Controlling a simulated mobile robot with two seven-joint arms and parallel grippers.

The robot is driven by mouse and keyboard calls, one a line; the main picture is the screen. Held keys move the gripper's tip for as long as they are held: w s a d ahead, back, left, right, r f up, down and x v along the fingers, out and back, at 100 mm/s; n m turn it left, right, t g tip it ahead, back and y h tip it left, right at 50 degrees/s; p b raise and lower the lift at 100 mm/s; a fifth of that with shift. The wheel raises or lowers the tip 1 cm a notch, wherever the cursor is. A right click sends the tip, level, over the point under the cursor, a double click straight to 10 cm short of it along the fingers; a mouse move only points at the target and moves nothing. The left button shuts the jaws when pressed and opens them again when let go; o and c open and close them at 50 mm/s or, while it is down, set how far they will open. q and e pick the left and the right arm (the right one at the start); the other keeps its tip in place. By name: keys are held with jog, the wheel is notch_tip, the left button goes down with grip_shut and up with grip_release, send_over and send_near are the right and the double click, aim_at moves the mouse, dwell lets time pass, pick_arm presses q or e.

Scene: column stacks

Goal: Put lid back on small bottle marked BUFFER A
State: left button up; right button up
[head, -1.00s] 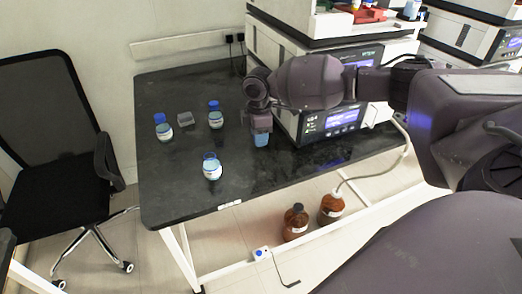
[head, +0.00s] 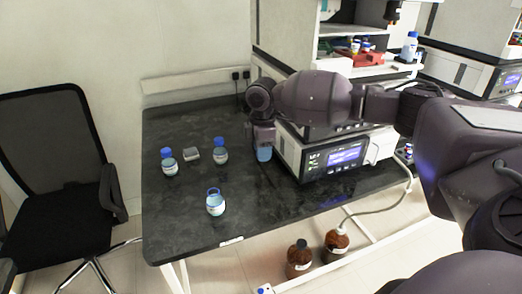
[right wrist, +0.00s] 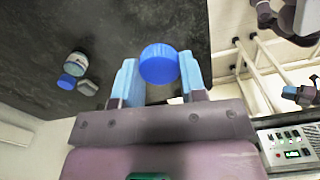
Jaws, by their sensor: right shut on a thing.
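An open small bottle (head: 215,204) with pale blue contents stands upright and uncapped near the front of the dark bench. Its label is too small to read. My right gripper (head: 264,150) points down, to the right of and behind this bottle, beside the instrument. In the right wrist view a round blue lid (right wrist: 159,64) sits between the pale blue fingers of this gripper (right wrist: 160,84), which is shut on it. The head view hides the lid behind the fingers. My left gripper is not in view.
Two blue-capped bottles (head: 169,163) (head: 220,152) stand farther back, with a small grey block (head: 191,155) between them. An instrument (head: 335,158) stands right of my gripper. The bench (head: 190,225) is clear around the open bottle. Brown bottles (head: 299,259) are below.

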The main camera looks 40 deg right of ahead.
jog(key=s+a+f+m, duration=0.2)
jog(key=s+a+m, duration=1.1)
jog(key=a, duration=0.4)
jog(key=shift+f, duration=0.25)
jog(key=shift+d, duration=0.1)
